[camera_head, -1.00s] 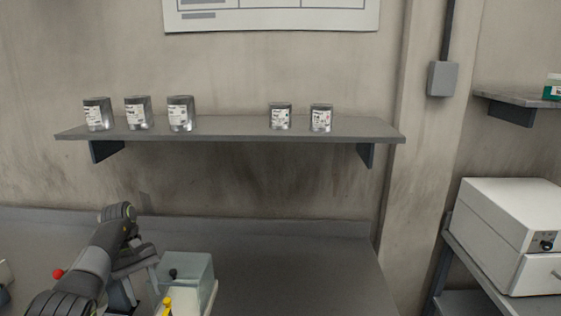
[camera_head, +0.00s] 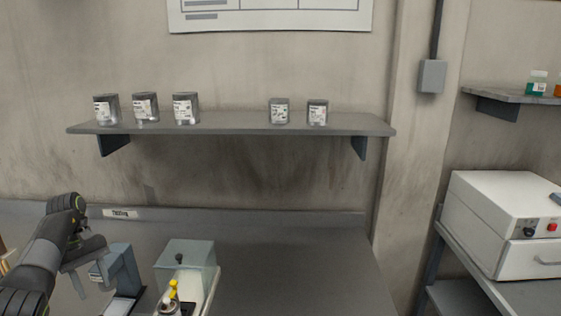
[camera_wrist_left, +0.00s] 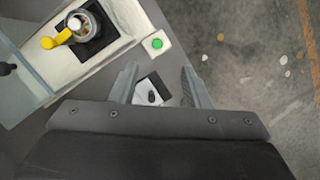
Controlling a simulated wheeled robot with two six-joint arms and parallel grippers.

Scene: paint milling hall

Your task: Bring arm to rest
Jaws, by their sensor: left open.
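My left arm comes in from the left edge in the head view, and its gripper (camera_head: 76,284) points down over the left part of the workbench (camera_head: 280,285). In the left wrist view the two fingers of the gripper (camera_wrist_left: 157,86) stand apart with nothing held between them. A small white part with a dark knob (camera_wrist_left: 150,92) shows beyond the gap, lower down. The right gripper is in neither view.
A white-based machine with a clear cover (camera_head: 187,252) stands just right of my left arm; a metal cup with a yellow part (camera_wrist_left: 70,30) sits on it. A blue-grey device (camera_head: 122,268) is between them. Cans (camera_head: 185,108) line the shelf (camera_head: 230,128). The bench's right side is clear.

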